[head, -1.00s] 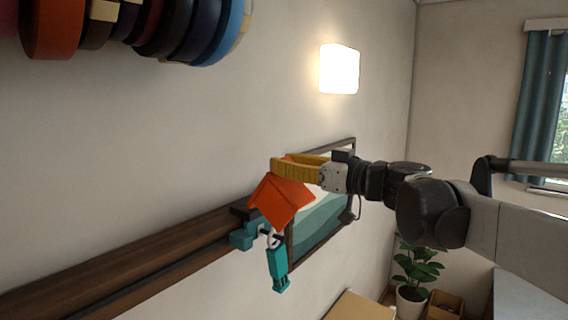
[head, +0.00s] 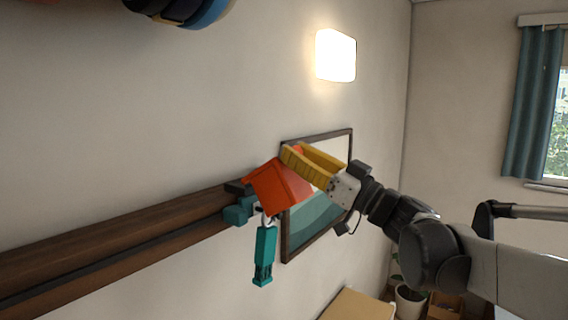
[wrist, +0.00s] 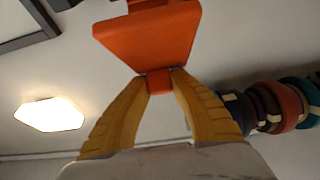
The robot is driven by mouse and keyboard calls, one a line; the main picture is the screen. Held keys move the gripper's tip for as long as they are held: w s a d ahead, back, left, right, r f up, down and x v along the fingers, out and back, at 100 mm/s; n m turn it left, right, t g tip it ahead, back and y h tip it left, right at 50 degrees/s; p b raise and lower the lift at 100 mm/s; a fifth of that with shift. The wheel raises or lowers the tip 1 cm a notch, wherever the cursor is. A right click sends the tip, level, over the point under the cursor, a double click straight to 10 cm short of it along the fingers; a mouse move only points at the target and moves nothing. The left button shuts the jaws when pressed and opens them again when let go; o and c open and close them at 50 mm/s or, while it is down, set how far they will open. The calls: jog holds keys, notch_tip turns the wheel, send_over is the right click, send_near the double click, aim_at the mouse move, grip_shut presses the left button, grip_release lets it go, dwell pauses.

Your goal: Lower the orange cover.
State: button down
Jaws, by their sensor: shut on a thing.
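The orange cover (head: 277,187) sits at the right end of a dark wooden rail, above a teal bracket (head: 239,211). It is tilted in the head view. My gripper (head: 291,153) has yellow fingers and meets the cover at its upper right edge. In the wrist view the orange cover (wrist: 148,36) fills the top middle, and the yellow fingertips (wrist: 159,76) are shut on its small orange tab. A teal piece (head: 264,254) hangs from a pale ring below the cover. The joint between cover and bracket is partly hidden.
The wooden rail (head: 120,243) runs left along the wall. A framed picture (head: 318,222) is on the wall behind the cover. Coloured spools (wrist: 275,108) show at the right in the wrist view. A lit wall lamp (head: 336,55) is above.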

aim_at(306, 192)
jog(key=f+b, duration=0.1)
jog(key=f+t+y+b, duration=0.1)
jog(key=s+d+f+b, duration=0.1)
jog(key=shift+d+f+y, duration=0.1)
jog(key=shift+f+y, duration=0.25)
jog(key=shift+y, duration=0.05)
jog(key=shift+s+d+f+b, duration=0.15)
jog(key=shift+d+f+b, duration=0.05)
jog(key=shift+f+b, duration=1.25)
jog(key=shift+f, duration=0.45)
jog(key=c, duration=1.1)
grip_release()
jog(key=v, duration=1.2)
